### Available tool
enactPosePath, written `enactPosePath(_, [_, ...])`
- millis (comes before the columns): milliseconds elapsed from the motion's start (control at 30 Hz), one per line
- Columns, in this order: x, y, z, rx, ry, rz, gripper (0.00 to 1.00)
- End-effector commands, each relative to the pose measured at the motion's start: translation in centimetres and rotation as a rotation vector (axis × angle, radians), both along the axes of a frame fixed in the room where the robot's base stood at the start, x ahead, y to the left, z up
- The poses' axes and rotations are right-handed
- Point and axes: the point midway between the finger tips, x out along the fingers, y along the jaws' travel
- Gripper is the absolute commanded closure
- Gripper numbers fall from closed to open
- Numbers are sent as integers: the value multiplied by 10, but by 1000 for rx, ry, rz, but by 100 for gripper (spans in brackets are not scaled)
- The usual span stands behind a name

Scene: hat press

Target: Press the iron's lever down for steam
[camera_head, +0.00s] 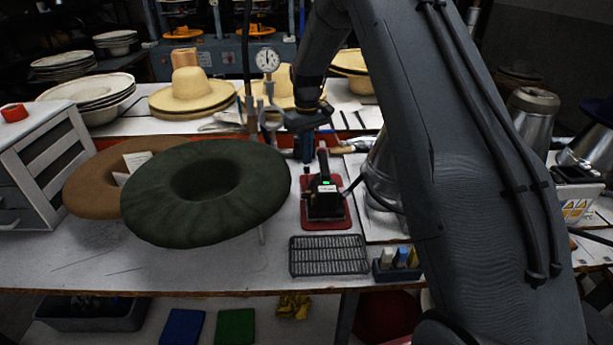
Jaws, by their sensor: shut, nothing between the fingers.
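The black iron (324,205) stands on a red mat (344,218) on the worktable, right of the picture's middle. A small green spot shows on its top. A thin upright lever (323,162) with a red end rises at the iron's back. My gripper (304,158) points down just left of the lever, above and behind the iron. Its fingers are together and hold nothing. It looks apart from the lever, but I cannot tell the depth between them.
A dark green hat form (160,215) lies left of the iron, overlapping a brown one (85,190). A black wire rack (328,270) is in front. A pressure gauge (267,60) on a pipe stands behind left. A metal cone (382,165) stands right, partly behind my arm.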

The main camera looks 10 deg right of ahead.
Motion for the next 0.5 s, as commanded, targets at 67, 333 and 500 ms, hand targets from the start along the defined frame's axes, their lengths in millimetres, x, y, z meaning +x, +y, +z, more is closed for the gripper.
enactPosePath(67, [0,0,8,0,-2,0,100])
enactPosePath(333, [0,0,27,0,-1,0,100])
enactPosePath(500, [0,0,39,0,-1,0,100])
